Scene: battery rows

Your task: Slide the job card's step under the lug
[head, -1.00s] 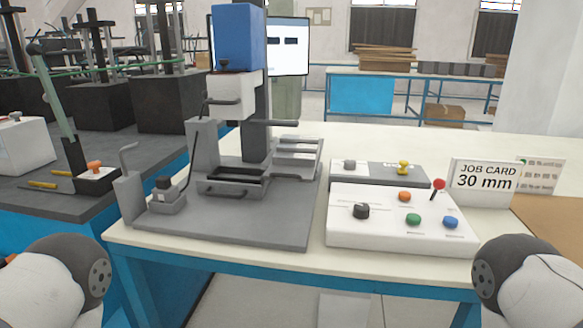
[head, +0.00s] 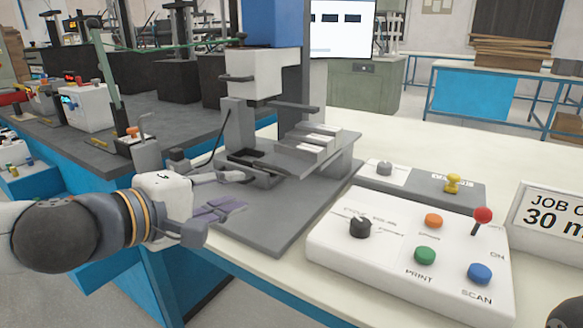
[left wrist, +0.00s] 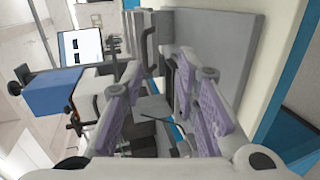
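The job card (head: 548,215), cut off at the right edge in the head view, reads "30 m". A grey stepped block (head: 322,147) with pale treads sits on the grey base plate (head: 262,222), right of the press column. A grey bar (head: 292,108) juts out above the steps; I cannot tell if it is the lug. My left gripper (head: 240,192) is open and empty over the plate's left front, apart from the stepped block. Its purple-padded fingers stand apart in the left wrist view (left wrist: 155,105).
A white control box (head: 410,255) with coloured buttons and a red-knobbed lever stands right of the plate. A grey box (head: 425,182) with a yellow knob lies behind it. The blue press head (head: 262,20) stands above.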

